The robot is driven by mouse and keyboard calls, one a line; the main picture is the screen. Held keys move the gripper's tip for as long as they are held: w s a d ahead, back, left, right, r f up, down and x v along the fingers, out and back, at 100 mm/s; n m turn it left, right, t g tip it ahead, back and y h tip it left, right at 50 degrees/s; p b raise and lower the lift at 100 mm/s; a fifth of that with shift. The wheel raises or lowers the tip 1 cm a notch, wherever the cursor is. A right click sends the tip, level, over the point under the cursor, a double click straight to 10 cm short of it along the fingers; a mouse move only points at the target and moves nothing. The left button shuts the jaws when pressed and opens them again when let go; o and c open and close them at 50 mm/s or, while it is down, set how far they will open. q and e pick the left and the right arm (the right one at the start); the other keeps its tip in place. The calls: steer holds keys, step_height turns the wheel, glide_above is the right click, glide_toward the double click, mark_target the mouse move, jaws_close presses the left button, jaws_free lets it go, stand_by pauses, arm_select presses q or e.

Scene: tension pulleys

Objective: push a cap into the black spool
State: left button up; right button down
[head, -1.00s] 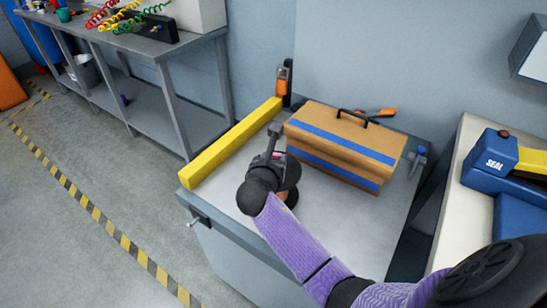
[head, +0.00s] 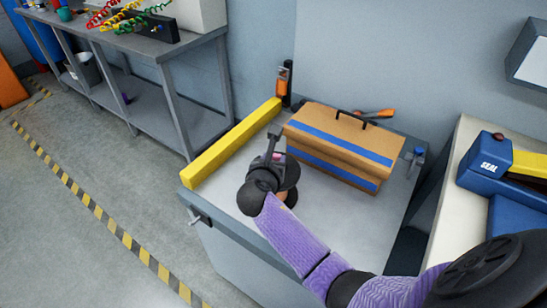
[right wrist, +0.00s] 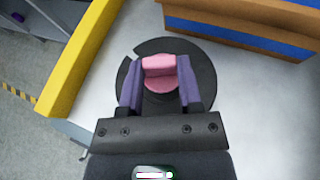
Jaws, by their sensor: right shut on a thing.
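The black spool (right wrist: 205,62) shows in the right wrist view as a dark round disc on the grey bench top. It also shows in the head view (head: 292,172), partly hidden by my right arm. The pink cap (right wrist: 160,68) has a raised bar on a round base and lies over the middle of the spool. My right gripper (right wrist: 159,84) is shut on the cap, with a purple finger on either side. The right gripper also shows in the head view (head: 273,157), pointing down at the spool. How deep the cap sits is hidden. My left gripper is out of view.
A yellow bar (head: 232,143) runs along the bench's left edge. A brown box with blue stripes (head: 345,148) stands behind and right of the spool. A blue and yellow seal machine (head: 490,167) is on the right table. Bare grey bench top (head: 335,205) lies at right.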

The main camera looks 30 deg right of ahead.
steer(key=shift+f, duration=0.25)
steer(key=shift+f+b, duration=0.7)
steer(key=shift+f, duration=0.3)
steer(key=shift+f, duration=0.15)
steer(key=shift+c, duration=1)
jaws_free()
